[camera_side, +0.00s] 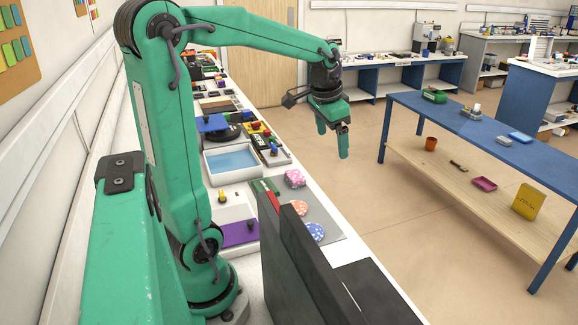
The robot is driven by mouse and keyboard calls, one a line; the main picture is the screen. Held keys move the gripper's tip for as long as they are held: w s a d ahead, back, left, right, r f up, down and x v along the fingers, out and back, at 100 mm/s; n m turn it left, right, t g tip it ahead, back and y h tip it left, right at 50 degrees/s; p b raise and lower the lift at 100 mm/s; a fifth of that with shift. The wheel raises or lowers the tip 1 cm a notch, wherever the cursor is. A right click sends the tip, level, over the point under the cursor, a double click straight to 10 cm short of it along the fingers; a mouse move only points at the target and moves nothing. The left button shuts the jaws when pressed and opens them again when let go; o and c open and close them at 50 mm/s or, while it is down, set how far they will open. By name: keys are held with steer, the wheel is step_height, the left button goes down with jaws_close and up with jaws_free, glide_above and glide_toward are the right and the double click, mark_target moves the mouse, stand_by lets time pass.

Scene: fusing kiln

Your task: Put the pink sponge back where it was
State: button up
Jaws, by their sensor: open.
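A pink, pale-spotted block (294,178), which looks like the pink sponge, lies at the far end of a grey mat (338,222) on the white bench. An orange spotted piece (300,208) and a blue spotted piece (315,231) lie nearer on the same mat. My gripper (333,142) hangs with its fingers pointing down, open and with nothing between them. In the picture it is above and to the right of the pink block, apart from it. Its exact height over the bench is hard to tell.
Dark upright panels (318,262) stand at the bench's near end. A white tray with a blue inside (207,174) sits left of the pink block, with a purple block (240,233) nearer. A blue table (462,122) stands across the open floor.

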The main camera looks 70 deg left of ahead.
steer(key=s+d+t+h, duration=0.1)
steer(key=s+d+t, duration=0.2)
steer(key=s+d, duration=0.9)
steer(key=d, duration=0.3)
steer(key=shift+s+d+f, duration=0.15)
steer(key=shift+d+f, duration=0.1)
steer(key=shift+f, duration=0.05)
